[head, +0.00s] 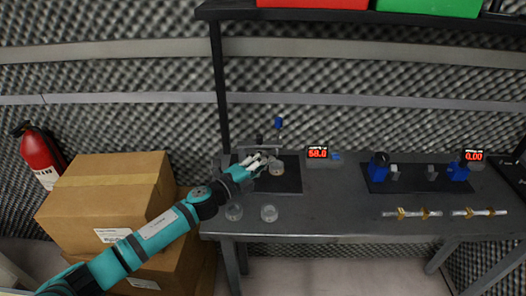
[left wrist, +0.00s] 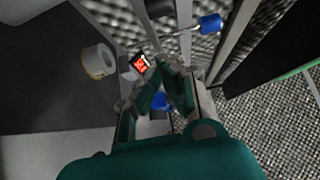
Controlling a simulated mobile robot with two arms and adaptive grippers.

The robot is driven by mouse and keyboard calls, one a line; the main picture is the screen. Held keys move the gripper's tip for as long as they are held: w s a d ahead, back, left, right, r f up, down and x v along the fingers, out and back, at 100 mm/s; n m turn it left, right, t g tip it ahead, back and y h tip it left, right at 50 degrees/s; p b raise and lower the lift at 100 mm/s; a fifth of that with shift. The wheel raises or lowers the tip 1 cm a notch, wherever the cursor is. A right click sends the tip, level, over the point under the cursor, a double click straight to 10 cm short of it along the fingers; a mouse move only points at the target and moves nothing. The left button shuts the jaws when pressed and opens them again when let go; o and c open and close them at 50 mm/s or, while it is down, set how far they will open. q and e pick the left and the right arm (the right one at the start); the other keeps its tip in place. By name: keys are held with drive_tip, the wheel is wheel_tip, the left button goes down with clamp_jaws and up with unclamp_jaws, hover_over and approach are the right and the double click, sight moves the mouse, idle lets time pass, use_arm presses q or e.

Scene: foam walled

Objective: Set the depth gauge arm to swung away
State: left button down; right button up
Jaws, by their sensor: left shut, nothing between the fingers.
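A grey fixture with a post and a bar (head: 262,148) stands on the left dark mat. A blue knob (head: 278,122) rises above it; I cannot tell for certain which part is the depth gauge arm. In the left wrist view, a metal rod ends in a blue knob (left wrist: 210,23) beyond the fingertips. My left gripper (head: 264,161) is at the fixture, fingers together and empty, and hides part of it. In the left wrist view the fingertips (left wrist: 172,66) meet below the knob, apart from it. A pale round part (head: 277,168) sits on the mat beside the gripper.
A red display (head: 318,154) reads 58.0 right of the fixture. Two clear round dishes (head: 269,213) stand at the bench front. A second mat with blue clamps (head: 378,166) and two metal rods (head: 412,213) lie right. Cardboard boxes (head: 105,195) stand left. The bench middle is clear.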

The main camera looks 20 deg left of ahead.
sight(260, 141)
use_arm(q)
drive_tip(key=w, duration=0.1)
drive_tip(key=w+a, duration=0.1)
drive_tip(key=shift+w+a, duration=0.1)
drive_tip(key=shift+w, duration=0.3)
use_arm(e)
drive_tip(key=shift+d+r, duration=0.1)
drive_tip(key=shift+d, duration=0.4)
